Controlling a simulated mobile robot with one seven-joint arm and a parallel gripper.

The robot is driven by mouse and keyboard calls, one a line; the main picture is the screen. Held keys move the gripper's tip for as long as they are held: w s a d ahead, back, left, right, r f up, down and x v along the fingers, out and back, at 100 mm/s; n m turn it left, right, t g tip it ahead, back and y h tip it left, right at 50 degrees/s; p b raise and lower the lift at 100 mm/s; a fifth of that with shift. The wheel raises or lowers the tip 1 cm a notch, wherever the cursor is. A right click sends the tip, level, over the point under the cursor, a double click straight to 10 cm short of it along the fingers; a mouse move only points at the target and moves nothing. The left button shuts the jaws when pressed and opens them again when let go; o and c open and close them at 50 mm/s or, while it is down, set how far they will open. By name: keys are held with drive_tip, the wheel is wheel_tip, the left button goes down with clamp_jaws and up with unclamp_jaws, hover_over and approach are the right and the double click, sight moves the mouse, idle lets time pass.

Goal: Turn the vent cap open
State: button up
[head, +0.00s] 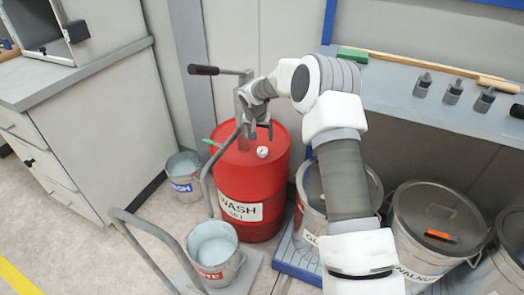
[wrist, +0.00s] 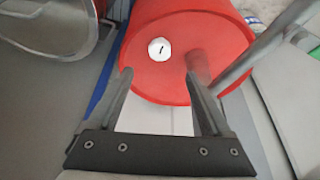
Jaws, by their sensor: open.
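A red drum (head: 250,182) labelled "WASH" stands at the middle of the head view. The vent cap (head: 262,152), small, round and white with a dark mark, sits on its lid. In the wrist view the vent cap (wrist: 159,49) lies on the red lid (wrist: 148,80), beyond my fingertips and roughly centred between them. My gripper (head: 261,134) is above the lid, pointing down, apart from the cap. In the wrist view my gripper (wrist: 158,72) has its two fingers spread with nothing between them.
A pump with a dark handle (head: 204,70) and a grey curved pipe (head: 208,180) rises at the drum's left. Lidded cans (head: 436,215) stand to the right. A bench (head: 400,91) with tools runs behind. Buckets (head: 213,246) stand at left on the floor.

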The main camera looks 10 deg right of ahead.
sight(262, 150)
drive_tip(key=b+x, duration=0.2)
drive_tip(key=x, duration=0.8)
drive_tip(key=shift+w+f, duration=0.15)
drive_tip(key=shift+f, duration=0.25)
clamp_jaws()
